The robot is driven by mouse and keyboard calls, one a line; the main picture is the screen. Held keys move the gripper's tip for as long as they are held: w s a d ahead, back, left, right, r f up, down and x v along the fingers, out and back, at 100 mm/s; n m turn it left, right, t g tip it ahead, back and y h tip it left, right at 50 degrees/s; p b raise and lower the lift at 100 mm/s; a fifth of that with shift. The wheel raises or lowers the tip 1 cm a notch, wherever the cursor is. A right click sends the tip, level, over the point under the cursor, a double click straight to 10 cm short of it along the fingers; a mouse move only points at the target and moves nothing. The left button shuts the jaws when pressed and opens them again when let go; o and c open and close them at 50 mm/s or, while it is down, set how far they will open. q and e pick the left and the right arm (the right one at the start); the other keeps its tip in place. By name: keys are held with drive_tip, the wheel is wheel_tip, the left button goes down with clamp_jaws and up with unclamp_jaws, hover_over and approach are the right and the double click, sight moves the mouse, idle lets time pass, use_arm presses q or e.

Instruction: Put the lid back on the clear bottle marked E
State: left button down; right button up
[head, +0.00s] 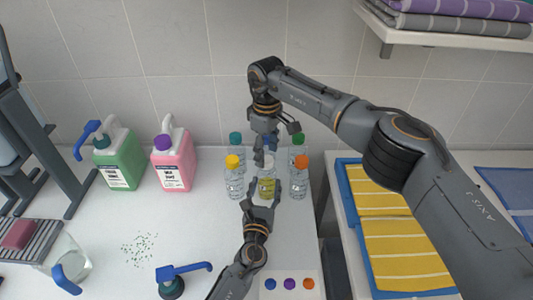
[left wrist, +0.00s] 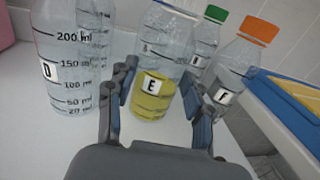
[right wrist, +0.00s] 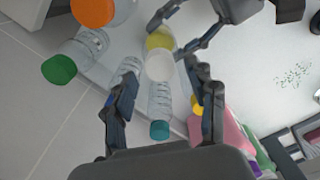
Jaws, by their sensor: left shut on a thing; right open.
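The clear bottle marked E (left wrist: 152,86), with yellow liquid, stands upright on the table among other bottles; in the head view it (head: 267,188) is at the front middle. My left gripper (head: 262,193) is shut on its body from the front. A white lid (right wrist: 160,66) shows at the top of the bottle in the right wrist view. It looks seated over the mouth, but I cannot tell how tightly. My right gripper (head: 265,152) is open just above and behind it, its fingers apart and not touching the lid. The left wrist view cuts off the bottle's top.
Close around are bottle D (left wrist: 50,70), bottle F (left wrist: 222,95) and green- and teal-capped bottles (head: 298,140) (head: 235,140). Green (head: 117,160) and pink (head: 174,162) jugs stand left. The table's right edge is close.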

drive_tip(key=shift+r, duration=1.6)
drive_tip(key=shift+c, duration=0.4)
